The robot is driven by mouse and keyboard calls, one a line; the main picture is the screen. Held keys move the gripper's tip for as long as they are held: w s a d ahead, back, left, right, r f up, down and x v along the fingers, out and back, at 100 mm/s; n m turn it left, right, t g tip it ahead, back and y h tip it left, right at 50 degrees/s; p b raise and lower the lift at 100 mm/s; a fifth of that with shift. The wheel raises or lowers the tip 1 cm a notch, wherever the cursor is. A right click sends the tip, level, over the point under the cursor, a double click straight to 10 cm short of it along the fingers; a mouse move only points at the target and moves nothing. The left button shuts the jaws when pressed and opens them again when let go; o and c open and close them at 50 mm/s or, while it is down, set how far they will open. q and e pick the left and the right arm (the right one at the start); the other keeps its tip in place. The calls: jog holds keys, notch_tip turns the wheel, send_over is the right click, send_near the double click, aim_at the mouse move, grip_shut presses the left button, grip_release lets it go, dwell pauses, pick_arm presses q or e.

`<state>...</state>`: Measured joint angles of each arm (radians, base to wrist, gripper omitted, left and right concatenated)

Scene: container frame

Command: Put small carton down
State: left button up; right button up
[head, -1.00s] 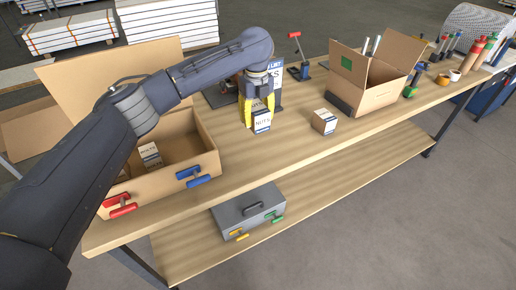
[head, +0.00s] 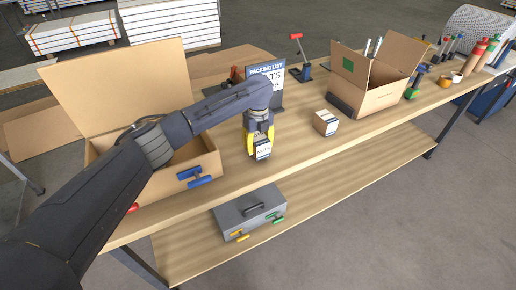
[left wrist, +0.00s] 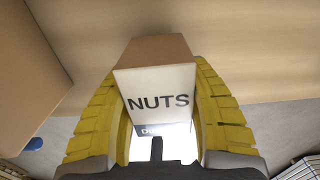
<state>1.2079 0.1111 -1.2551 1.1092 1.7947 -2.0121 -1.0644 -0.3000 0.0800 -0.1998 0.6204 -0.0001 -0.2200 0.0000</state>
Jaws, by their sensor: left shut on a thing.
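My left gripper (head: 259,142) has its yellow fingers shut on a small carton (head: 263,153), brown with a white label. In the left wrist view the carton (left wrist: 158,92) sits between both fingers (left wrist: 157,112), and its label reads NUTS. It is over the front part of the table, right of the large open box. I cannot tell whether its bottom touches the tabletop. A second small carton (head: 326,122) stands on the table to the right, apart from the gripper. My right gripper is not in view.
The large open box (head: 205,165) stands left, partly hidden by my left arm, with a blue-handled clamp (head: 195,178) on its front. A packing list sign (head: 270,76) stands behind the gripper. Another open box (head: 378,95) is farther right. Bare wood (head: 290,140) lies between the cartons.

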aim_at(258, 137)
pick_arm(q)
jog(key=shift+f, duration=0.85)
jog(key=shift+f, duration=0.1)
jog(key=o, duration=1.4)
notch_tip(258, 137, up, 12)
jog(key=shift+r, duration=0.1)
